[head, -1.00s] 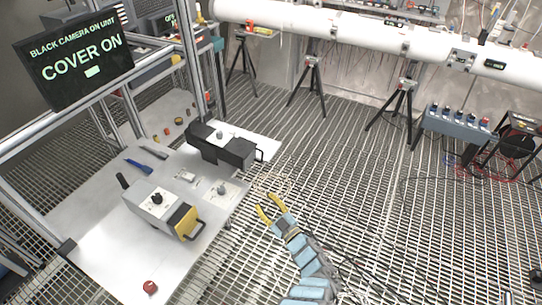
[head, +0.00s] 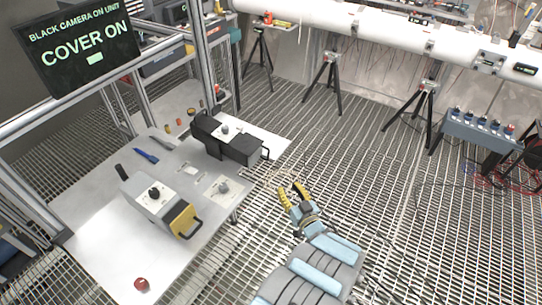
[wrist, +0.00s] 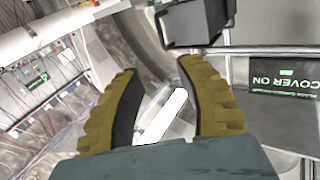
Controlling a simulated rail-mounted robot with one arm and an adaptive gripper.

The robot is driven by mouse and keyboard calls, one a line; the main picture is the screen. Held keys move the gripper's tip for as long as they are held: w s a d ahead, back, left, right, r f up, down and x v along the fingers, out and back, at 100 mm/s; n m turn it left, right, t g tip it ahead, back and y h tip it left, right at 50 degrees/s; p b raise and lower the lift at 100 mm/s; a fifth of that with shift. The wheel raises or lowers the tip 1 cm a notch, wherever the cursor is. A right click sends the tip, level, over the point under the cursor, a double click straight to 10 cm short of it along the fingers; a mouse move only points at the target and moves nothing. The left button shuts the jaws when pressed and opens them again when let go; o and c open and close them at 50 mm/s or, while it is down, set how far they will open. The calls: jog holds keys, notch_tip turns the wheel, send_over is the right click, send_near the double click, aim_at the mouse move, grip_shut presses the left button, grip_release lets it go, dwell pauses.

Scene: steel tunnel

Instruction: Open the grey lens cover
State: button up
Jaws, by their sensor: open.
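A black camera unit (head: 222,140) lies on the far part of the white table, with a dark end cover (head: 247,151) and handle (head: 266,153) facing right. A light grey unit (head: 150,195) in front of it has a yellow end cover (head: 183,221) with a black handle. I cannot tell for sure which cover is the grey one. My gripper (head: 290,194) is open and empty, over the grating right of the table, apart from both units. In the wrist view a dark box (wrist: 194,22) shows beyond my yellow fingers (wrist: 160,100).
The screen (head: 82,45) reads "BLACK CAMERA ON UNIT COVER ON". The table (head: 100,245) also holds a red button (head: 141,284), a small knob plate (head: 222,188) and a blue tool (head: 146,156). Metal posts frame its left side. Open grating lies right of it; tripods stand behind.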

jog(key=b, duration=0.4)
send_near(268, 160)
notch_tip(268, 160, up, 2)
jog(key=w, duration=0.2)
jog(key=shift+a+b+x, duration=0.15)
jog(key=shift+b+x, duration=0.8)
jog(key=shift+x, duration=1.15)
jog(key=shift+a+b+x, duration=0.15)
jog(key=shift+b+x, duration=0.8)
jog(key=shift+x, duration=1.15)
jog(key=shift+c, duration=0.2)
jog(key=shift+s, duration=0.1)
grip_shut()
